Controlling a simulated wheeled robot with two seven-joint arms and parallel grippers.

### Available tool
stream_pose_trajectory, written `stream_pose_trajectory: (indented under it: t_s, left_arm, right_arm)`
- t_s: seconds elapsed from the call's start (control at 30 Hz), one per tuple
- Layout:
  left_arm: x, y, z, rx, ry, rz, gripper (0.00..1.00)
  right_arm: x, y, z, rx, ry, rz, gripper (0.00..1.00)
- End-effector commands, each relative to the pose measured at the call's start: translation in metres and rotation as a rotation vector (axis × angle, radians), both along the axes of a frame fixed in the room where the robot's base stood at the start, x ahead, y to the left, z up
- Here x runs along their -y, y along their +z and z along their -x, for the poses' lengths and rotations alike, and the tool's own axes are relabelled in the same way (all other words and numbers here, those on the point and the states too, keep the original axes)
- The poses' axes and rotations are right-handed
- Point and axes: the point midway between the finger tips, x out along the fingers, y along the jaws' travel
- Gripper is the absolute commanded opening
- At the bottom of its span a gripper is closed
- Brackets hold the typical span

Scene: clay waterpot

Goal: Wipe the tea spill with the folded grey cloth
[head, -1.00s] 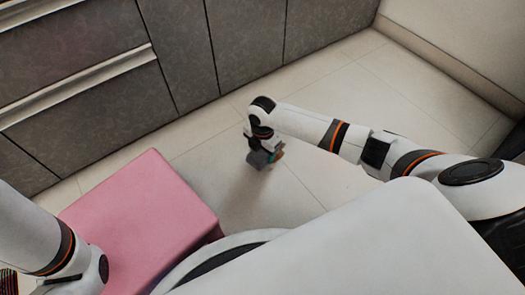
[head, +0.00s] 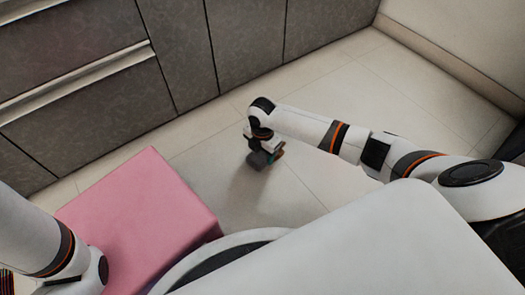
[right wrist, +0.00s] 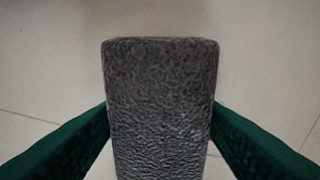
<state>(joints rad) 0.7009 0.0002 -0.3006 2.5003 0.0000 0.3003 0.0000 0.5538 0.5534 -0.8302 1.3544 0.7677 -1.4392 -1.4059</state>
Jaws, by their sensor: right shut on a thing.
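My right gripper (head: 266,155) points down over the tiled floor near the middle of the head view. It is shut on the folded grey cloth (head: 257,162), seen there as a small dark block. In the right wrist view the cloth (right wrist: 160,100) is a thick, textured grey slab between two dark green fingers (right wrist: 160,125), with pale tiles beyond it. I cannot tell whether the cloth touches the floor. No tea spill can be made out. My left arm shows at the lower left of the head view, but its gripper is not visible.
A pink block (head: 145,215) stands at the lower left. Grey cabinets (head: 185,50) with pale handle strips line the back. The pale tiled floor (head: 350,95) is open around my right gripper, and a wall (head: 475,40) bounds it at the upper right.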

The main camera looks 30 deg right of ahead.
Motion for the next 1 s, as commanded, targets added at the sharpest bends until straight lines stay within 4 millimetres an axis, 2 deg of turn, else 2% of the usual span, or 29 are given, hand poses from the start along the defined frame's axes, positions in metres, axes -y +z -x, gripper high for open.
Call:
stream_pose_trajectory:
  t_s: [1.0]
  left_arm:
    - [0.0, -0.005, 0.0, -0.001, 0.001, 0.0, 0.0]
  right_arm:
    - [0.002, -0.017, 0.0, -0.001, 0.0, 0.0, 0.38]
